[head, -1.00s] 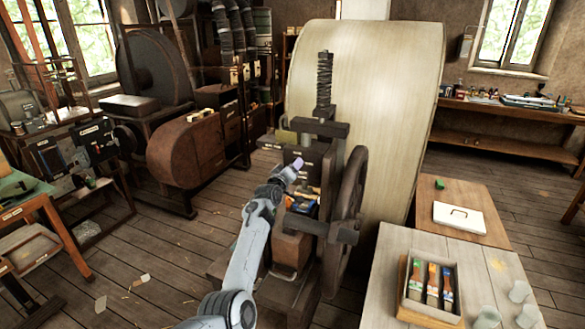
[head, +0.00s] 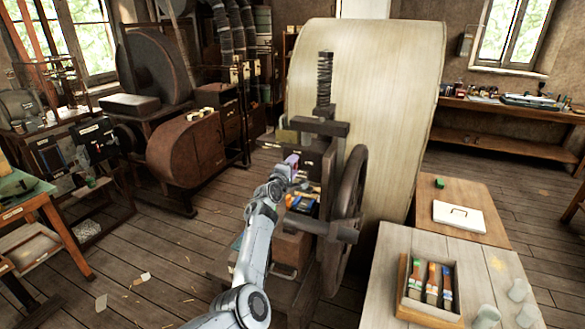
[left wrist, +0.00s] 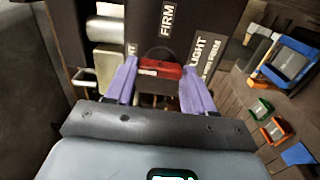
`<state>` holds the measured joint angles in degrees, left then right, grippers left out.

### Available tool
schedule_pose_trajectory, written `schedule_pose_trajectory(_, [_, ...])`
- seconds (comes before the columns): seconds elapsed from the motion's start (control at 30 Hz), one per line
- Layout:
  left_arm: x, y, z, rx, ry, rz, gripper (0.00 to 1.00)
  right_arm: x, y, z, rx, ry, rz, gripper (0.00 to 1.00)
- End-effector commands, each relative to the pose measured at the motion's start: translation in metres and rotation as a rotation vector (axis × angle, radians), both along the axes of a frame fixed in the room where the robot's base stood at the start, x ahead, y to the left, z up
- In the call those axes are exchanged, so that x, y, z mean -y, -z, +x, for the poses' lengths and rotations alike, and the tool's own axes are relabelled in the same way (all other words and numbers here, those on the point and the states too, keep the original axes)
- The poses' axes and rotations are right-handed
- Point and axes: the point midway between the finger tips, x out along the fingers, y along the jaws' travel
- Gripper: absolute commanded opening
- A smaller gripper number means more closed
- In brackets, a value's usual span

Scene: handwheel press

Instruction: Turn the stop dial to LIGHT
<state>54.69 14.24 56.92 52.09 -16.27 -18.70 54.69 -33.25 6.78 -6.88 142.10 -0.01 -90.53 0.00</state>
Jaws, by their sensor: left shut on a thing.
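The stop dial shows in the left wrist view as a red bar-shaped knob (left wrist: 165,69) with a white mark at its left end. It lies across the dark front plate of the press, below the label FIRM (left wrist: 167,18). The label LIGHT (left wrist: 203,55) is to its right; another label at the left is partly hidden by a finger. My left gripper (left wrist: 160,82) has its two purple fingers either side of the knob and is shut on it. In the head view my left gripper (head: 292,162) is at the press front (head: 310,150) and hides the dial.
The handwheel (head: 350,195) stands right of my left arm, with a large pale drum (head: 400,110) behind.

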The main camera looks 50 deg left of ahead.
Motion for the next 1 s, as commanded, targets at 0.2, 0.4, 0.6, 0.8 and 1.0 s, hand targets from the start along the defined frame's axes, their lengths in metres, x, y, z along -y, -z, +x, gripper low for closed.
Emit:
schedule_pose_trajectory(0.2, [0.0004, 0.0003, 0.0002, 0.020, 0.001, -0.036, 0.23, 0.0017, 0.0004, -0.0001, 0.000, -0.004, -0.007, 1.00])
schedule_pose_trajectory(0.4, [0.0004, 0.0002, 0.0002, 0.023, 0.001, -0.042, 0.23, 0.0015, 0.0004, 0.0000, 0.000, -0.004, -0.007, 1.00])
schedule_pose_trajectory(0.6, [0.0004, 0.0002, 0.0002, 0.023, 0.001, -0.042, 0.23, 0.0011, 0.0002, 0.0000, 0.000, -0.004, -0.005, 1.00])
schedule_pose_trajectory(0.8, [0.0003, 0.0001, 0.0001, 0.022, 0.000, -0.040, 0.79, 0.0001, 0.0002, 0.0001, 0.000, 0.000, 0.000, 1.00])
schedule_pose_trajectory(1.0, [0.0001, 0.0000, 0.0000, 0.022, 0.000, -0.039, 0.79, -0.0007, 0.0001, 0.0001, 0.000, 0.002, 0.003, 1.00])
